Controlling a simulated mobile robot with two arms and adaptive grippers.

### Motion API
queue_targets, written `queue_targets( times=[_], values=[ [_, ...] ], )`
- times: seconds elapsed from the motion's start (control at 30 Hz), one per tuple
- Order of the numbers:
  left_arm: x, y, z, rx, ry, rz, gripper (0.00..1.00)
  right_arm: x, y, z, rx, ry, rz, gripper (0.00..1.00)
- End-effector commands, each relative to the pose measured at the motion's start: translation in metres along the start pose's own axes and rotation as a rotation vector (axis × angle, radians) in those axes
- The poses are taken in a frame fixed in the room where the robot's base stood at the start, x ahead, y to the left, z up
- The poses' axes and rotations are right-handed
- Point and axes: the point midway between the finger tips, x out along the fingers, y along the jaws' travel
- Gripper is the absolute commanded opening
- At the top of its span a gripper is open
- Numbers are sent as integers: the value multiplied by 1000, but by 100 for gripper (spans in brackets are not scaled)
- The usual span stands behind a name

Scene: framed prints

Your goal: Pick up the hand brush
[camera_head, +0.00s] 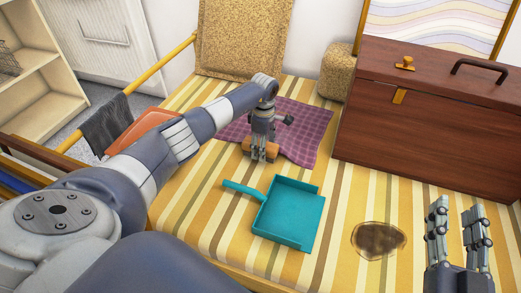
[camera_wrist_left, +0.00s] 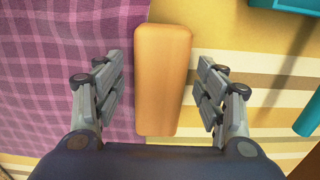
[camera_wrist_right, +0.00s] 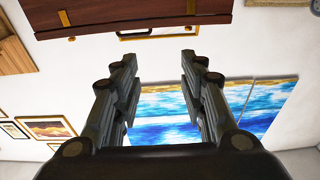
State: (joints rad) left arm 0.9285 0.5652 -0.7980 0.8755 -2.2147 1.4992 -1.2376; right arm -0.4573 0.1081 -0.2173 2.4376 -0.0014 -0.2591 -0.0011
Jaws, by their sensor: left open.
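The hand brush shows as an orange-brown wooden block (camera_wrist_left: 163,80) in the left wrist view, lying along the edge of a purple plaid cloth (camera_wrist_left: 65,70). My left gripper (camera_wrist_left: 163,90) is open, with one finger on each side of the block and a visible gap to both. In the head view the left gripper (camera_head: 261,154) points down over the brush (camera_head: 246,149), which it partly hides. Bristles are not visible. My right gripper (camera_head: 458,207) is open and empty at the lower right, away from the brush.
A teal dustpan (camera_head: 288,212) lies on the striped cover (camera_head: 205,215) in front of the brush. A dark stain (camera_head: 378,240) lies to its right. A brown wooden chest (camera_head: 430,120) stands at the right. A tan textured block (camera_head: 336,72) stands behind the plaid cloth.

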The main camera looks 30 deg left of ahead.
Motion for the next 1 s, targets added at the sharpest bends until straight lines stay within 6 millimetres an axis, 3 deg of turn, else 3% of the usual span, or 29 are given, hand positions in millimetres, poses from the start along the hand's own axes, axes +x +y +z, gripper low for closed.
queue_targets(
  times=[0.1, 0.33, 0.83, 1.0],
  values=[
    [0, 0, 0, 0, 0, 0, 65, 0, 0, 0, 0, -1, 0, 39],
    [0, 0, 0, 0, 0, 0, 13, 0, 0, 0, 2, -1, 1, 39],
    [-6, 0, 0, 0, 0, 1, 13, 0, 1, 2, 1, -22, 1, 39],
    [-19, 1, 0, 0, 0, 2, 13, -4, 4, 24, -5, -132, 7, 39]
  ],
)
